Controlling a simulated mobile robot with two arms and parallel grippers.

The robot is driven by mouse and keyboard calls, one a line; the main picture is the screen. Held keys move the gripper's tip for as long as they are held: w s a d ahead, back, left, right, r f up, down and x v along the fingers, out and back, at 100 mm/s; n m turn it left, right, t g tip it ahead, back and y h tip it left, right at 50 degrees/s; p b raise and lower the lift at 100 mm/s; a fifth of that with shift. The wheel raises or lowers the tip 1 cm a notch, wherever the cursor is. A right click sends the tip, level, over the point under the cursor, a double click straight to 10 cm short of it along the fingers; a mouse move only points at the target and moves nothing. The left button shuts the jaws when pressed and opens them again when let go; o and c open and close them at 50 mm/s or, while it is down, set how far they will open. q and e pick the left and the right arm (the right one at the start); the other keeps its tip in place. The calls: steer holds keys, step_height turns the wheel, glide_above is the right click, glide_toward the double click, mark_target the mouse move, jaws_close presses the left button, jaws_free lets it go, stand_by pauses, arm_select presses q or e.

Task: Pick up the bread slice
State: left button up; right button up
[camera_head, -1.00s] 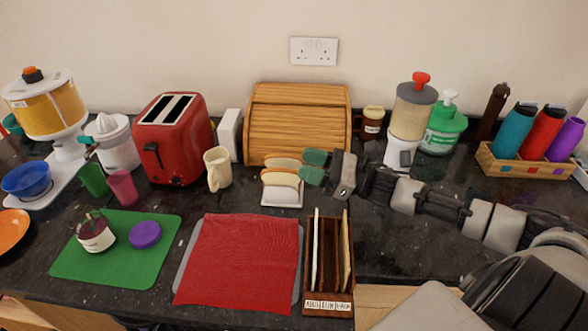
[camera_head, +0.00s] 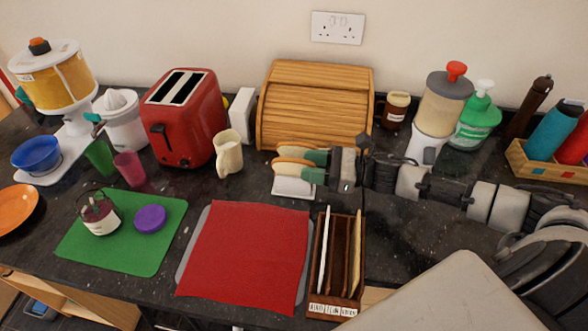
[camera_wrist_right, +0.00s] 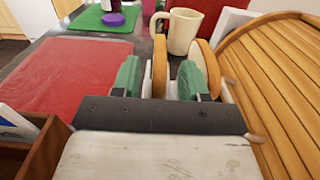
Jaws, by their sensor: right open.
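Two bread slices with brown crusts stand upright at the white rack (camera_head: 293,188), in front of the wooden bread box. My right gripper (camera_head: 315,166) reaches in from the right with green fingertips, open. In the right wrist view, the nearer slice (camera_wrist_right: 160,66) stands between the two fingertips (camera_wrist_right: 160,80), with a visible gap to the left one. The other slice (camera_wrist_right: 210,66) is outside the right finger, on the bread box side, partly hidden by it. I cannot tell whether the fingers touch either slice. My left gripper is not in view.
The bread box (camera_head: 315,105) stands close behind the slices. A cream mug (camera_head: 228,152) is to their left. A slotted wooden holder (camera_head: 338,262) and a red cloth (camera_head: 245,255) lie in front. A red toaster (camera_head: 184,117) stands further left.

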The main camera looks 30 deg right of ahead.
steer(key=shift+w+a, duration=0.35)
steer(key=shift+a, duration=0.2)
jaws_close()
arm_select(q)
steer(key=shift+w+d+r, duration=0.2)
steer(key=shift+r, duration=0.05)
